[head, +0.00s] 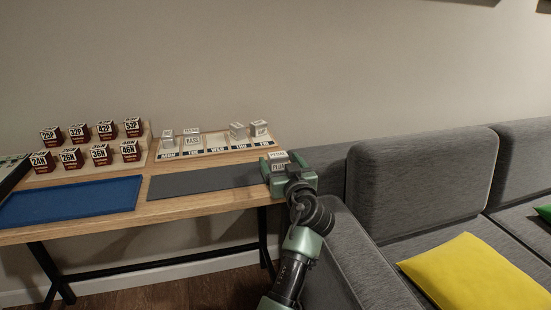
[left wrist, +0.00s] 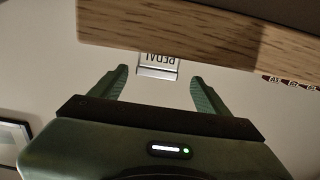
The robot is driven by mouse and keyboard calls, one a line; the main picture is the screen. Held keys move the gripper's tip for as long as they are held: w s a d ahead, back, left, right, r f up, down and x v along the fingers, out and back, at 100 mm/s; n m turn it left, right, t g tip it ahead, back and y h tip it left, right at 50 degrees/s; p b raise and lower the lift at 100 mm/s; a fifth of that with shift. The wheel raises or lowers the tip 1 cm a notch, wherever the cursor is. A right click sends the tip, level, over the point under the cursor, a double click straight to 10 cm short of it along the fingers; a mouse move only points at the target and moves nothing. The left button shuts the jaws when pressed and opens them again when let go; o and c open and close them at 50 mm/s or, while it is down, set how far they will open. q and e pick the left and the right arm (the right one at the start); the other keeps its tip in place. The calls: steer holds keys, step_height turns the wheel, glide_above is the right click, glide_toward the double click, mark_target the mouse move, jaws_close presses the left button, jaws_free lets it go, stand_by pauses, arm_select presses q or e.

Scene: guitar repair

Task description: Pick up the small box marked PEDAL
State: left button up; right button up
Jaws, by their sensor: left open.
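The small white box marked PEDAL (head: 278,156) is at the right end of the wooden table, near its corner. My left gripper (head: 279,162) is at this corner, open, with a green finger on each side of the box. In the left wrist view the box (left wrist: 158,64) shows its PEDAL label upside down, between the tips of the open fingers (left wrist: 159,75). A gap shows on both sides of it, so the fingers do not touch it there. Part of the box is hidden behind the table edge in that view. My right gripper is not in view.
A grey sofa (head: 420,190) with a yellow cushion (head: 475,275) stands close on the right.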

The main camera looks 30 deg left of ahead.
arm_select(q)
steer(key=x, duration=0.7)
steer(key=shift+w, duration=0.25)
steer(key=c, duration=1.5)
